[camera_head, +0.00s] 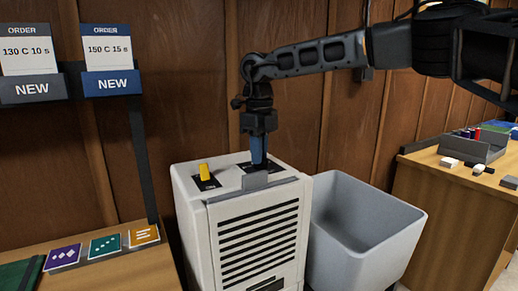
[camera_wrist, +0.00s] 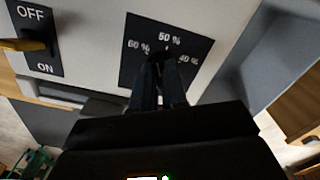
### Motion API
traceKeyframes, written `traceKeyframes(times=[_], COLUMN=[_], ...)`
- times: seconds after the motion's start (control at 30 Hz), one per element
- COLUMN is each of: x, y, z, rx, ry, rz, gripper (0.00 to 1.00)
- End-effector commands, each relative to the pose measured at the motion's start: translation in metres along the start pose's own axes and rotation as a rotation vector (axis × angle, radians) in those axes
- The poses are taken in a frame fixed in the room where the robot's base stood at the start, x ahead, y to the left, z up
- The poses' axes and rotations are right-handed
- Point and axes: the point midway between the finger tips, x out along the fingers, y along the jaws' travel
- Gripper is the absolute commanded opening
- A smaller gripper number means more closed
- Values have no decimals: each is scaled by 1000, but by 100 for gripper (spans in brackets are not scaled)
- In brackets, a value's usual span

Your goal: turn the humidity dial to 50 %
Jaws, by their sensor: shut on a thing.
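The humidity dial (camera_wrist: 158,58) is a dark knob on a black panel (camera_wrist: 190,32) marked 60 %, 50 % and 40 %, on top of the white dehumidifier (camera_head: 190,215). My gripper (camera_wrist: 158,82) points down at the panel, its bluish fingers shut on the dial. The fingers hide most of the knob, and I cannot tell for sure which mark it points to. In the head view my gripper (camera_head: 259,160) stands over the right part of the unit's top, and the dial is hidden there.
A yellow ON/OFF switch (camera_head: 204,172) sits left of the dial. A grey open bin (camera_head: 365,225) stands right of the unit. A wooden desk (camera_head: 445,220) is farther right. A table with coloured cards (camera_head: 104,245) is at left. The wooden wall is close behind.

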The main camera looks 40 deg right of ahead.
Motion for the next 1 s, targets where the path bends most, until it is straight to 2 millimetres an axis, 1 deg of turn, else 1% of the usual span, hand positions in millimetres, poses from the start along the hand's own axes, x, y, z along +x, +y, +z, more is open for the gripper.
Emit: traceKeyframes(times=[0.2,0.5,0.7,1.0], x=[-1,-1,0,0], y=[-1,-2,-2,-2], z=[0,0,0,0], rx=[189,378,445,472], ry=[1,1,1,0], rz=[0,0,0,0], gripper=[0,0,0,0])
